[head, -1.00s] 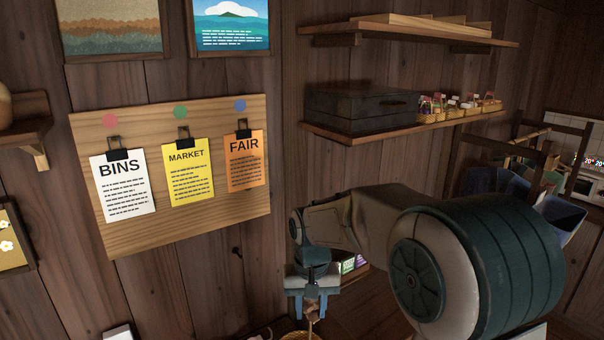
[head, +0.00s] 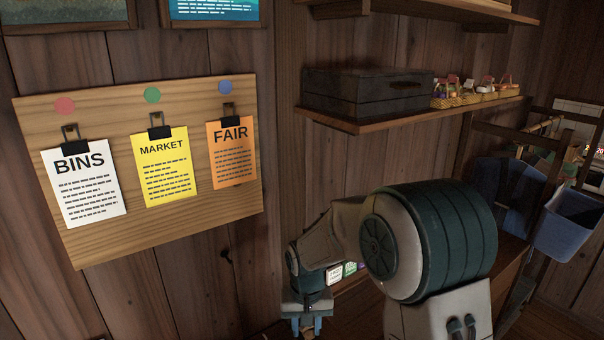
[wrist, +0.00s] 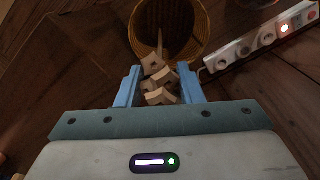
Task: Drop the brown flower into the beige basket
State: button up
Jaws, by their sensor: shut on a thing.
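My gripper (wrist: 160,92) is shut on the brown flower (wrist: 160,86), a tan-brown piece with a thin stem, held between the two blue fingers in the wrist view. The beige basket (wrist: 203,22), a round woven one, is just beyond the fingertips, and the flower's stem end overlaps its opening in that view. I cannot tell the height of the flower over the basket. In the head view my gripper (head: 306,325) points down at the bottom edge; the flower and basket are out of that view.
A white power strip (wrist: 262,38) lies on the dark floor right of the basket. In the head view, a board (head: 235,205) with three clipped notices hangs on the wall. A shelf (head: 400,125) holds a dark case (head: 365,95). A blue bin (head: 568,222) is at the right.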

aim_at(306, 337)
jog(key=shift+d+f+b, duration=0.1)
jog(key=shift+f+b, duration=1.75)
jog(key=shift+f, duration=1.1)
jog(key=o, duration=1)
jog(key=shift+r, duration=0.1)
notch_tip(306, 337, up, 14)
jog(key=shift+f+b, duration=0.1)
jog(key=shift+b, duration=0.75)
